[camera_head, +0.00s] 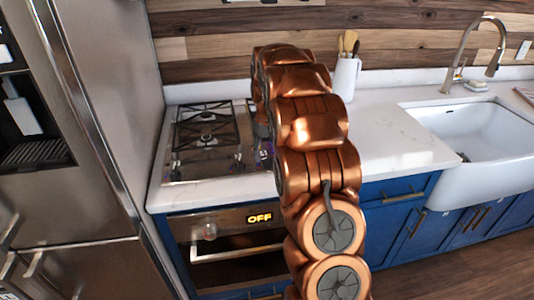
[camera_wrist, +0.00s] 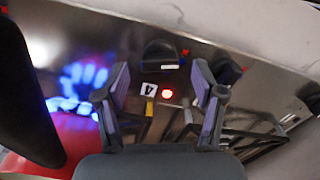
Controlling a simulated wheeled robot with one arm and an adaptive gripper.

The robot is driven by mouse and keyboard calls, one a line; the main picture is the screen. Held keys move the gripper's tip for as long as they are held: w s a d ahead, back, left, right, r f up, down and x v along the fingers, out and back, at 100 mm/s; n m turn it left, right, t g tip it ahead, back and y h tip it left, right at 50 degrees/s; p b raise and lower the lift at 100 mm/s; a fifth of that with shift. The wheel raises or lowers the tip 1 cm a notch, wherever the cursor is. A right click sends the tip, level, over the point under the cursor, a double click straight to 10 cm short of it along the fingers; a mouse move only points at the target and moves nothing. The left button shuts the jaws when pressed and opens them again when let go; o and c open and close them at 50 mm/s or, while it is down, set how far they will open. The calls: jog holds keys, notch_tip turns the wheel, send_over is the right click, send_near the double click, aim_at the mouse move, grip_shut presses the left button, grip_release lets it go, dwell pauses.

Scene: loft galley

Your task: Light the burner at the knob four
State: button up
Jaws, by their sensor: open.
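In the wrist view, a dark rounded knob (camera_wrist: 160,54) stands on the shiny steel cooktop, just beyond my fingertips. A white label with a 4 (camera_wrist: 149,90) and a lit red dot (camera_wrist: 167,94) lie beside it, seen between my fingers. My gripper (camera_wrist: 162,78) is open, one finger to each side of the knob, and holds nothing. A blue, flame-like glow (camera_wrist: 82,85) shows left of the fingers.
Another dark knob (camera_wrist: 228,72) is partly behind my right finger. Black grates (camera_wrist: 250,145) lie at the lower right. In the head view, an oven display (camera_head: 260,217) reads OFF, a white utensil holder (camera_head: 345,78) stands behind my arm, and a steel fridge (camera_head: 70,150) is left.

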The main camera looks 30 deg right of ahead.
jog(key=shift+f, duration=0.85)
jog(key=c, duration=1.1)
